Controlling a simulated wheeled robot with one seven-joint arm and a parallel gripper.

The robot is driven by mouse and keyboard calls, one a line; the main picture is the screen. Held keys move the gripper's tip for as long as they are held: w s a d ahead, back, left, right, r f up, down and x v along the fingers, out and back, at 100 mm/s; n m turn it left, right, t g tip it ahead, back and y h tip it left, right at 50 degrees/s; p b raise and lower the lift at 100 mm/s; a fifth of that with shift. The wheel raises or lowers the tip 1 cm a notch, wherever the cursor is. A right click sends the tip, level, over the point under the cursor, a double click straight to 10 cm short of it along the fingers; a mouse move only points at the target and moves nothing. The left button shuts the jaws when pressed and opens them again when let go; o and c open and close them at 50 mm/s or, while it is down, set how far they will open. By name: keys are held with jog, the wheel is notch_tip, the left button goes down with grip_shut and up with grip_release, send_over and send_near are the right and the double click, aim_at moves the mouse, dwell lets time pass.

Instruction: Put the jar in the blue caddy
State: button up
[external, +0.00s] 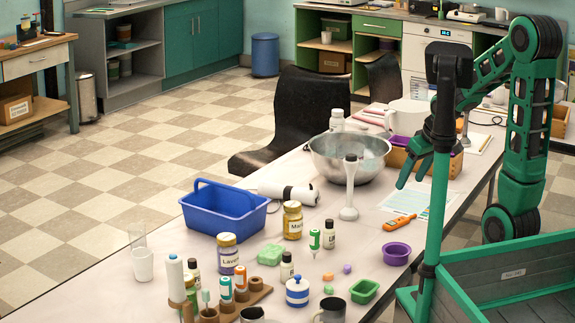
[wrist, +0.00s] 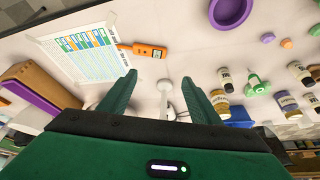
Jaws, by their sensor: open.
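The blue caddy (external: 232,222), with a raised handle, stands on the long table in the external view. A jar (external: 292,222) with a yellowish body, label and gold lid stands just right of it. A similar jar (external: 227,256) labelled "Lav…" stands in front of the caddy. I cannot tell which jar is meant.
A steel bowl (external: 349,157) and an upright white hand blender (external: 349,190) stand between my gripper and the caddy. An orange tool (external: 399,222) lies near a printed sheet (external: 405,200). Small bottles, a purple dish (external: 397,254) and a green dish (external: 364,291) crowd the near table.

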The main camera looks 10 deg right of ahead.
jog(key=s+d+r+m+g+h, duration=0.1)
jog(key=s+d+m, duration=0.2)
jog(key=s+d, duration=0.3)
jog(key=s+d+r+m+g+h, duration=0.1)
jog(key=s+d+m, duration=0.2)
jog(key=s+d, duration=0.3)
jog(key=d, duration=0.5)
jog(key=shift+r+m, duration=0.15)
jog(key=shift+m, duration=0.15)
jog(key=shift+o, duration=0.5)
jog(key=s+d+r+m+g, duration=0.1)
jog(key=s+d+m, duration=0.3)
jog(key=s, duration=0.8)
jog(key=shift+d+m+g, duration=0.35)
jog(key=shift+m+g, duration=0.15)
jog(key=shift+g, duration=0.3)
jog(key=shift+w, duration=0.1)
